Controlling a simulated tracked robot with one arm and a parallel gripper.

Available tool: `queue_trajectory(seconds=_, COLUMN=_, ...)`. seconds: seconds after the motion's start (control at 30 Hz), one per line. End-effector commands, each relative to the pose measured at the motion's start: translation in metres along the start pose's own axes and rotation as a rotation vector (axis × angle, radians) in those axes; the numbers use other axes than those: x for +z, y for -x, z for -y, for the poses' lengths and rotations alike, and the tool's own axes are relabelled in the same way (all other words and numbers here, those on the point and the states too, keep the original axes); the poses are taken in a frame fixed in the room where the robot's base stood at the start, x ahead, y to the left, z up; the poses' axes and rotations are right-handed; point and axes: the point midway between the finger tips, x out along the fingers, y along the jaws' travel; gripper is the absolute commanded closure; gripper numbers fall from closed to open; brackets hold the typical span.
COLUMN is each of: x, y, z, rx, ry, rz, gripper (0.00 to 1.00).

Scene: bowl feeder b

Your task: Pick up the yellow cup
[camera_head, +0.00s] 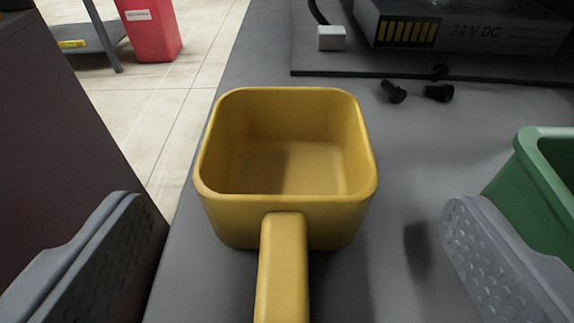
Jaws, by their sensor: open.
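The yellow cup (285,222) is a square, open-topped scoop with rounded corners, and it looks empty. It stands upright on the grey table, near the table's left edge. Its straight handle (283,270) points toward me and runs out of the bottom of the view. My gripper (305,220) is open, with one grey finger at the lower left and one at the lower right. The cup and its handle lie between the fingers in the picture, with clear gaps on both sides. No contact shows.
A green bin (540,185) stands at the right, close to the right finger. A 24 V DC power unit (460,30), a small white block (331,38) and two black bolts (415,92) lie at the back. A red container (150,28) stands beyond the table's left edge.

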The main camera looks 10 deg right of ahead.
Motion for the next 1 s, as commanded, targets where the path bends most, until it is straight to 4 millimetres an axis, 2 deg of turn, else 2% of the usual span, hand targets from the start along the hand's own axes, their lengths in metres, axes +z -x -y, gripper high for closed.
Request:
queue_trajectory(seconds=0.4, x=0.001, y=-0.045, z=0.005, rx=-0.002, ry=0.001, rz=-0.001, gripper=0.11)
queue_trajectory(seconds=0.67, x=0.000, y=-0.048, z=0.005, rx=-0.001, ry=0.000, rz=0.002, gripper=0.11)
queue_trajectory(seconds=0.7, x=0.000, y=-0.048, z=0.005, rx=-0.001, ry=0.000, rz=0.002, gripper=0.16)
queue_trajectory(seconds=0.87, x=0.000, y=-0.048, z=0.005, rx=-0.001, ry=0.000, rz=0.002, gripper=0.61)
queue_trajectory(seconds=0.9, x=0.000, y=-0.048, z=0.004, rx=-0.001, ry=0.000, rz=0.002, gripper=0.64)
queue_trajectory(seconds=1.0, x=0.000, y=-0.048, z=0.004, rx=-0.001, ry=0.000, rz=0.002, gripper=0.64)
